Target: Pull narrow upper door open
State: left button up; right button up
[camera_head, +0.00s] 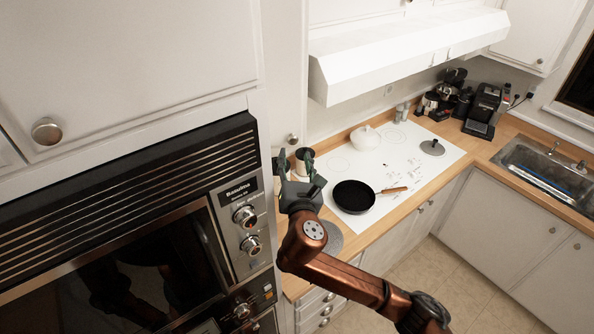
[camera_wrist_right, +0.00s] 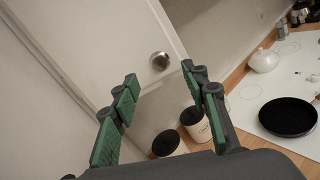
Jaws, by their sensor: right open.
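The narrow upper door (camera_head: 283,65) is a white panel between the tall oven cabinet and the range hood. It appears shut. Its small round metal knob (camera_head: 293,139) sits near the lower right corner. In the right wrist view the door (camera_wrist_right: 110,40) fills the upper left, and the knob (camera_wrist_right: 160,61) appears between the fingertips, beyond them. My right gripper (camera_head: 293,163) is just below the knob in the head view. Its green-padded fingers (camera_wrist_right: 160,74) are spread and hold nothing. My left gripper is not in view.
The wall oven (camera_head: 130,220) stands close on the left, under a larger cabinet door (camera_head: 120,60). The range hood (camera_head: 400,50) juts out on the right. On the counter below are a canister (camera_head: 303,161), a black pan (camera_head: 354,197) and a white pot (camera_head: 365,138).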

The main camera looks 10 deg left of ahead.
jog(key=v, duration=0.6)
jog(key=shift+w, duration=0.1)
